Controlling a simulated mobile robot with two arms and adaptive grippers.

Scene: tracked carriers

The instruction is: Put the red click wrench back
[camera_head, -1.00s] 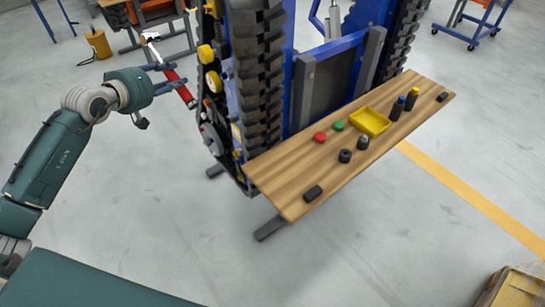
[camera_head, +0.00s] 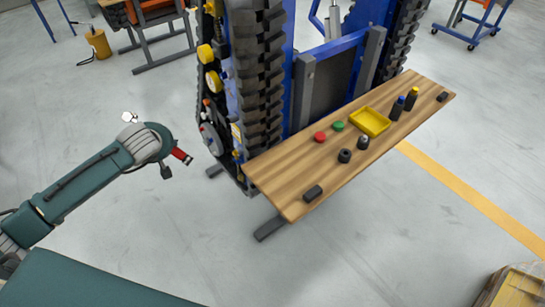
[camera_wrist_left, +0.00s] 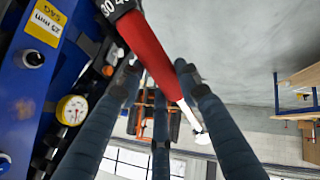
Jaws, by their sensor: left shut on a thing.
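The red click wrench (camera_wrist_left: 156,58) runs diagonally across the left wrist view, with a dark end marked with white numbers at the top and a bright metal end low down. My left gripper (camera_wrist_left: 160,82) is shut on the wrench. In the camera_head view the wrench's red part (camera_head: 181,156) sticks out right of my left wrist, and a whitish end shows above it. The wrench is in the air, apart from the tracked carrier (camera_head: 213,110). My right gripper is not in view.
A wooden shelf (camera_head: 290,175) on the carrier holds a yellow tray (camera_head: 370,121), red and green caps, dark cylinders and two bottles. An orange-topped cart (camera_head: 155,12) and a yellow canister (camera_head: 98,44) stand behind. The floor around my left arm is clear.

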